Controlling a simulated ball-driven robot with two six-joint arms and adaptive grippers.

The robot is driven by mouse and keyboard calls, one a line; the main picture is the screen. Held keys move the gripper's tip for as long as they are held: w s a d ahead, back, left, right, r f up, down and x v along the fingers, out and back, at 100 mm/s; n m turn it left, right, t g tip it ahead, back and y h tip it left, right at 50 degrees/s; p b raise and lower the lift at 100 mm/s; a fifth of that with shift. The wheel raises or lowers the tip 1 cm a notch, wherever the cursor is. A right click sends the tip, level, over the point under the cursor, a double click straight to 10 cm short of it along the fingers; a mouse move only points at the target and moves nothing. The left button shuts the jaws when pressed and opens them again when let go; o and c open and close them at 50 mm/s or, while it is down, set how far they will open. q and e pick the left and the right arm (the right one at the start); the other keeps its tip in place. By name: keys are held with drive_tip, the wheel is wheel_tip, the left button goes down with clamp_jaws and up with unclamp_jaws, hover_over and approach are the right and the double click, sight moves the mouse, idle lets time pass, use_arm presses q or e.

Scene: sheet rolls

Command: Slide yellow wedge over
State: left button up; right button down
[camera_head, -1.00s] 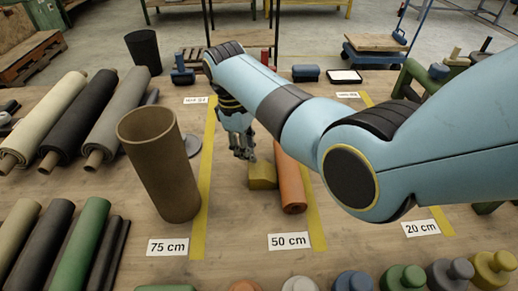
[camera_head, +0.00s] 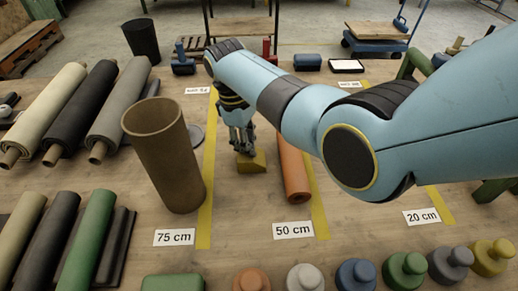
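The yellow wedge (camera_head: 256,163) lies on the wooden table between the left yellow tape line and the orange roll (camera_head: 293,172). A narrow strip of bare table shows between the wedge and the roll. My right gripper (camera_head: 243,150) points down at the wedge from its far left side. Its fingertips overlap the wedge's upper edge and look very close to it or touching. Whether the fingers are closed on it is too small to tell. My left gripper is out of view.
A tall brown tube (camera_head: 167,160) stands left of the wedge, beside the tape. A 75 cm label (camera_head: 175,237) and a 50 cm label (camera_head: 293,230) lie nearer. Several knobbed weights (camera_head: 356,275) line the front. My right arm hides part of the table at right.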

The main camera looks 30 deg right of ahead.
drive_tip(key=w+a+b, duration=0.1)
drive_tip(key=w+a+f, duration=0.1)
drive_tip(key=w, duration=0.1)
drive_tip(key=shift+a+b, duration=0.25)
drive_tip(key=shift+b, duration=0.1)
drive_tip(key=shift+r, duration=0.15)
drive_tip(key=shift+w+r, duration=0.1)
drive_tip(key=shift+w+a, duration=0.1)
drive_tip(key=shift+a, duration=0.05)
drive_tip(key=shift+w+r+p, duration=0.15)
drive_tip(key=shift+r+p, duration=0.7)
drive_tip(key=shift+p, duration=0.1)
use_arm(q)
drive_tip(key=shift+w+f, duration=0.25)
